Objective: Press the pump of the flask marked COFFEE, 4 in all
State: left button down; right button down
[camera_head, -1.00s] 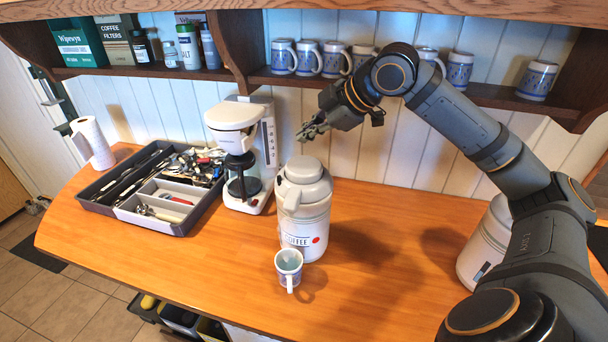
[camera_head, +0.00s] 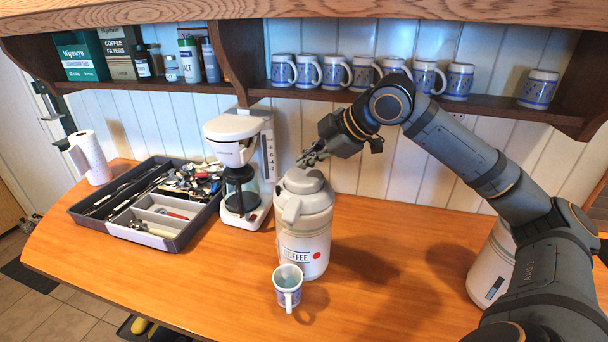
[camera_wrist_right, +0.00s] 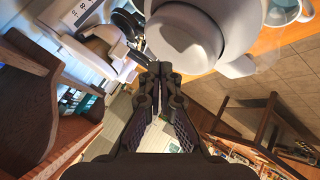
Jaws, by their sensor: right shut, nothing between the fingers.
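The flask marked COFFEE (camera_head: 305,247) stands upright on the wooden counter, with a red dot beside its label. Its pump top (camera_head: 303,180) is a pale round cap, and it also shows large in the wrist view (camera_wrist_right: 188,38). My right gripper (camera_head: 308,158) is shut and empty, with its fingertips just above the back edge of the pump top. In the wrist view the closed fingertips (camera_wrist_right: 160,68) are next to the cap's edge; I cannot tell if they touch it. A patterned mug (camera_head: 288,287) stands in front of the flask. My left gripper is out of view.
A coffee maker (camera_head: 238,140) stands left of the flask, and a utensil tray (camera_head: 172,240) lies further left. A second pale flask (camera_head: 488,270) stands at the right, partly behind my arm. A shelf (camera_head: 480,106) with several mugs is above.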

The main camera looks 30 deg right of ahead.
aim_at(303, 174)
jog(key=shift+f, duration=0.1)
dwell(0.7)
jog(key=shift+f+b, duration=0.35)
jog(key=shift+b, duration=0.05)
jog(key=shift+s+f+b, duration=0.1)
jog(key=shift+f+b, duration=0.95)
jog(key=shift+b, duration=0.05)
dwell(0.9)
dwell(0.3)
jog(key=shift+r+p, duration=1.5)
jog(key=shift+p, duration=0.1)
notch_tip(303, 174, up, 5)
jog(key=p, duration=0.5)
jog(key=shift+r, duration=0.1)
